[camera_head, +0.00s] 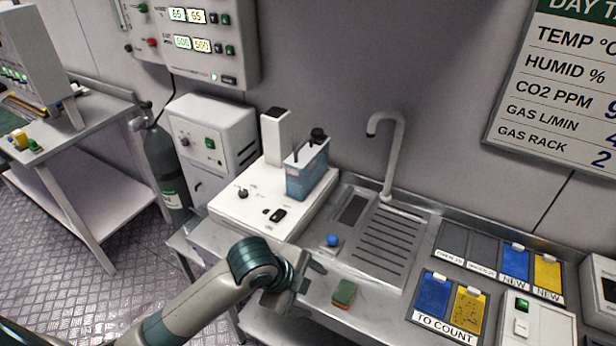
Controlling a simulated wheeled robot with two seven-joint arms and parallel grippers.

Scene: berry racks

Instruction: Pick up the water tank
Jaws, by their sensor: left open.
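The water tank (307,174) is a clear box with blue water in its lower part and a dark cap on top. It stands upright on the white machine base (250,205), beside that machine's pale column. My left gripper (312,284) is open and empty at the front edge of the counter. It is in front of and below the tank, clearly apart from it. The gripper and its arm cover part of the counter's front edge. My right gripper is not in view.
A sink drainer (382,246) with a tall curved faucet (396,160) is right of the tank. A blue knob (333,240) and a green-brown sponge (344,293) are near my gripper. Blue and yellow card trays (450,305) lie at the right. A grey gas cylinder (163,165) stands left.

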